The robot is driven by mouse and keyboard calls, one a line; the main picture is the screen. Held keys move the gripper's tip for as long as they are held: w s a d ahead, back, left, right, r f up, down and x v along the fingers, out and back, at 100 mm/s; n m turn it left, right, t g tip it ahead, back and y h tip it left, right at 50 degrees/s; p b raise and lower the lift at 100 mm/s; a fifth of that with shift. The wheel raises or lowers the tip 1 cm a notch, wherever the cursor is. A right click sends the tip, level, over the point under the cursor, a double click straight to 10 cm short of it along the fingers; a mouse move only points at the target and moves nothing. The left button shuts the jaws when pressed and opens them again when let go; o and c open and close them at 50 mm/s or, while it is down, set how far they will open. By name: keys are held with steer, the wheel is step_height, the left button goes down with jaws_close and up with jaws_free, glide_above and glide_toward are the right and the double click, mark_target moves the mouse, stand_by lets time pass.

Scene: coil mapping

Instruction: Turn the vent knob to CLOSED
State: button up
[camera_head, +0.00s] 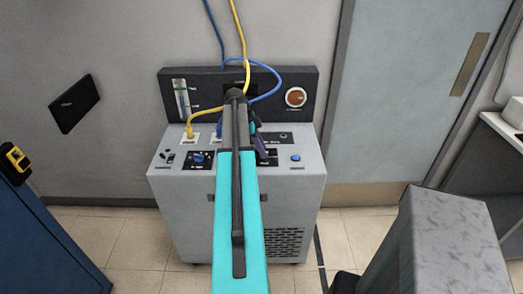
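The grey machine (180,205) stands against the wall with several controls on its top. A blue knob (199,157) sits on a black plate at the left of the top. A second black plate (270,157) to the right is partly hidden behind my gripper. The labels are too small to read, so I cannot tell which control is the vent knob or where it points. My teal arm reaches over the machine's front edge. My gripper (260,148) is over the middle right of the top, by the second plate. Its fingertips are mostly hidden.
A yellow hose (215,107) and a blue hose (266,92) run down to the top, close to my arm. A dark back panel (285,78) with a gauge (295,97) rises behind. A blue button (295,157) is at right. A grey block (445,240) stands front right.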

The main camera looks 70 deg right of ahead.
steer(key=shift+s+f, duration=0.2)
steer(key=shift+f, duration=0.25)
steer(key=shift+c, duration=0.2)
